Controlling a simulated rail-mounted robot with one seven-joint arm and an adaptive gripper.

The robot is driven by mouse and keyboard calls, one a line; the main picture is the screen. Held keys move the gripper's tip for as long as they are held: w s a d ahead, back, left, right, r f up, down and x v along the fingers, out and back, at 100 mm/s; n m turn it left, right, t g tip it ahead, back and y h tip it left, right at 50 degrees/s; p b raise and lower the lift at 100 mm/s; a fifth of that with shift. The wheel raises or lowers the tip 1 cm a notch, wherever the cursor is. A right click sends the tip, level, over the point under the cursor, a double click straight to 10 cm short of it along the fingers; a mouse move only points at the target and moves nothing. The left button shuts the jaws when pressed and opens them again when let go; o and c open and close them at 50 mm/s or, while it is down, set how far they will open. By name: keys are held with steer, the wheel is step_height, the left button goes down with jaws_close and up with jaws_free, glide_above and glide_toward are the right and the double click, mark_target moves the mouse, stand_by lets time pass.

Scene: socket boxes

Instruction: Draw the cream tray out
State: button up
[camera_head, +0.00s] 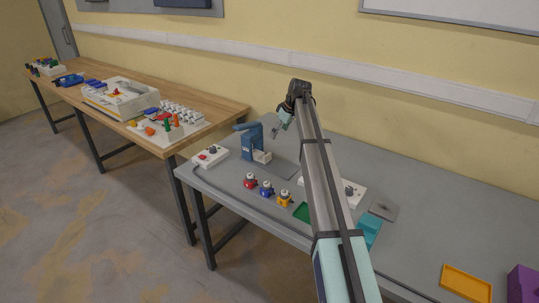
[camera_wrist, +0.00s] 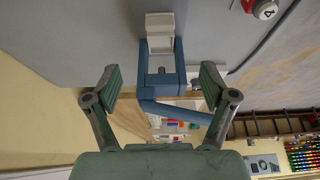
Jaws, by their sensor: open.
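A small cream tray (camera_head: 261,156) sits low at the front of a blue press-like stand (camera_head: 249,139) on the grey table. In the wrist view, which looks turned over, the cream tray (camera_wrist: 160,28) sticks out beyond the blue frame (camera_wrist: 162,75). My gripper (camera_head: 281,125) hangs above and to the right of the stand in the head view. In the wrist view its two fingers (camera_wrist: 161,86) are spread wide to either side of the blue frame, with nothing held between them. Whether the fingers touch the frame cannot be told.
A white box with a red button (camera_head: 208,156) stands left of the stand. Red (camera_head: 250,181), blue (camera_head: 266,188) and yellow (camera_head: 284,197) small items stand in front. A teal block (camera_head: 369,228) and yellow tray (camera_head: 466,283) lie right. My arm hides part of the table.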

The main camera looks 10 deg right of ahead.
mark_target(268, 155)
steer(key=p+x, duration=0.3)
steer(key=x, duration=1.2)
steer(key=shift+w+a+f, duration=0.1)
steer(key=shift+f, duration=0.25)
jaws_close()
steer(key=s+d+b, duration=0.2)
steer(key=s+d, duration=0.5)
steer(key=s, duration=0.1)
steer(key=shift+d+b, duration=0.35)
steer(key=shift+d, duration=0.05)
jaws_free()
steer(key=shift+d, duration=0.1)
